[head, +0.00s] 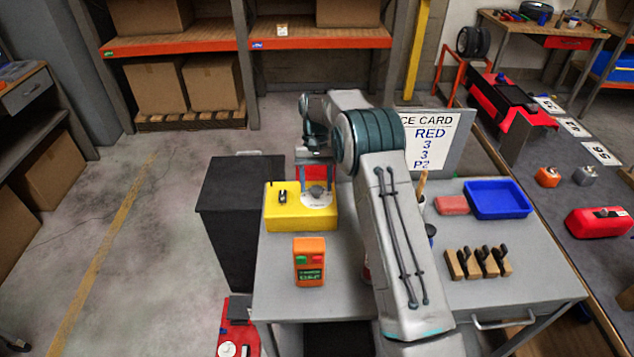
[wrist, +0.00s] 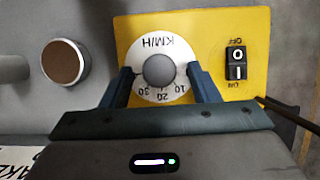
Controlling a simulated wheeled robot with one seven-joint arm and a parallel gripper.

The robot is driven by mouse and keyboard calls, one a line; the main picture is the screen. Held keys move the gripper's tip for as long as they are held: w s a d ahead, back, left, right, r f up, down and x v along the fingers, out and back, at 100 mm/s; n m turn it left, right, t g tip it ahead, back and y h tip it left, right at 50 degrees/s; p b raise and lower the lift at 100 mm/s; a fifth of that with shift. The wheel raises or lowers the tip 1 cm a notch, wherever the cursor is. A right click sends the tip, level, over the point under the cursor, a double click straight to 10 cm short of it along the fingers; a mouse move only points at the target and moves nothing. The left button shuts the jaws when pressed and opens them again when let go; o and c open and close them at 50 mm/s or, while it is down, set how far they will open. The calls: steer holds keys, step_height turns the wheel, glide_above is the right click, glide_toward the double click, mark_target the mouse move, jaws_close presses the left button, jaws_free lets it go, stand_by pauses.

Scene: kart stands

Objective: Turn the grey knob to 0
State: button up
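The grey knob (wrist: 159,70) is round and sits at the centre of a white dial (wrist: 147,47) on the yellow box (head: 285,220). In the head view the knob (head: 316,191) shows below my gripper (head: 316,181). In the wrist view my gripper (wrist: 160,72) is open, with one blue finger on each side of the knob and a gap to it on both sides. The dial reads KM/H, with 10, 20 and 30 visible upside down. The 0 mark does not show clearly, and I cannot make out a pointer on the knob.
A black switch (wrist: 236,63) sits beside the dial. A brown-topped round container (wrist: 65,62) stands left of the box in the wrist view. An orange device (head: 309,262) with buttons, a blue tray (head: 497,212) and wooden blocks with black hooks (head: 478,263) are on the grey table.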

steer(key=p+v, duration=0.2)
steer(key=v, duration=1.1)
steer(key=shift+w+r+p, duration=0.15)
steer(key=shift+r+p, duration=0.15)
steer(key=shift+p, duration=0.05)
stand_by(0.4)
steer(key=s+d+r+t+b, duration=0.1)
steer(key=s+d+r, duration=0.15)
steer(key=r, duration=0.25)
steer(key=s+d+r+t, duration=0.1)
steer(key=s+d+r, duration=0.15)
steer(key=r, duration=0.35)
steer(key=s+d+r+t, duration=0.1)
steer(key=s+r, duration=0.1)
steer(key=s, duration=0.3)
steer(key=s+d+r+t, duration=0.1)
steer(key=s+d+r, duration=0.1)
steer(key=s, duration=0.3)
steer(key=s+d+f+t, duration=0.1)
steer(key=s+f, duration=0.2)
steer(key=s, duration=0.5)
steer(key=s+d+f+t+b, duration=0.1)
steer(key=s+d+f, duration=0.1)
steer(key=s, duration=0.6)
steer(key=s+d+f+t+b, duration=0.1)
steer(key=s+f, duration=0.3)
steer(key=s, duration=0.4)
steer(key=shift+s+d+f+t, duration=0.25)
steer(key=shift+d+t, duration=0.15)
steer(key=shift+t, duration=0.2)
